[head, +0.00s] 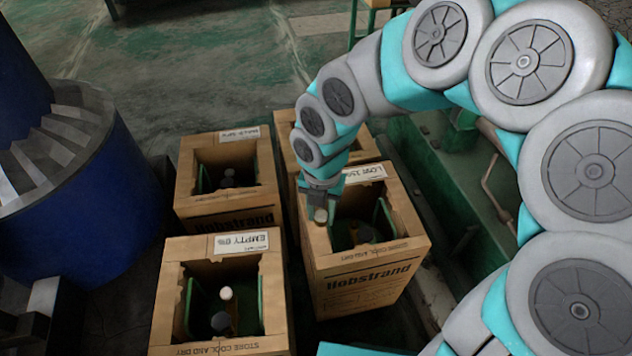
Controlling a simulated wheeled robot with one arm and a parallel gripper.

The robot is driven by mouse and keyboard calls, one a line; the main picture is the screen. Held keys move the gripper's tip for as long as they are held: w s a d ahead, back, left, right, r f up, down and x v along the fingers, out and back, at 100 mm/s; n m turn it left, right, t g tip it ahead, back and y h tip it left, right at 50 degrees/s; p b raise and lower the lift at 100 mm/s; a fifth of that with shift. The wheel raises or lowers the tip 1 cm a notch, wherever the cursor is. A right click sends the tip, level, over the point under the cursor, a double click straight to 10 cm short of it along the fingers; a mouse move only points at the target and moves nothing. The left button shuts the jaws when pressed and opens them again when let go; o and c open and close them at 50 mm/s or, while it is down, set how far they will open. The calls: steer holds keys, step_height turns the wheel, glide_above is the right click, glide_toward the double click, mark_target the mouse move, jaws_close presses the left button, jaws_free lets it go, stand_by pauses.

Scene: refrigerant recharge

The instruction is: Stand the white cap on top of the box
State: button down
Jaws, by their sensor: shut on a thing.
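My gripper (320,204) is shut on a small whitish cap (320,216), with the fingers pointing down. The cap is at the left edge of the opening of a cardboard box (365,283) labelled "LOW 15%" and "Hobstrand". I cannot tell whether the cap touches the box's top rim or hangs just above it. Inside this box are a dark round top (366,235) and green side pieces. My gripper and wrist hide part of the box's far left corner.
A box labelled "EMPTY" (270,290) stands at front left, holding a white-topped item (226,293) and a dark one (220,321). Another open box (185,185) stands behind it. A further box (285,125) is partly hidden by my arm. A blue drum (90,220) stands far left.

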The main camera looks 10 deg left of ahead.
steer(key=shift+s+a+n, duration=0.1)
steer(key=shift+s+n, duration=0.1)
steer(key=shift+n, duration=0.1)
steer(key=shift+w+a, duration=0.1)
steer(key=shift+w, duration=0.05)
steer(key=w+a, duration=0.1)
steer(key=w, duration=0.4)
steer(key=w+a+f+p, duration=0.1)
steer(key=w, duration=0.3)
steer(key=w+a, duration=0.1)
steer(key=w, duration=0.4)
steer(key=shift+w+a+f+p, duration=0.2)
steer(key=shift+w+p, duration=0.15)
steer(key=shift+p, duration=0.05)
steer(key=shift+w+f, duration=0.15)
steer(key=shift+w, duration=0.05)
steer(key=shift+f, duration=1.65)
steer(key=c, duration=0.5)
jaws_free()
steer(key=shift+f, duration=0.15)
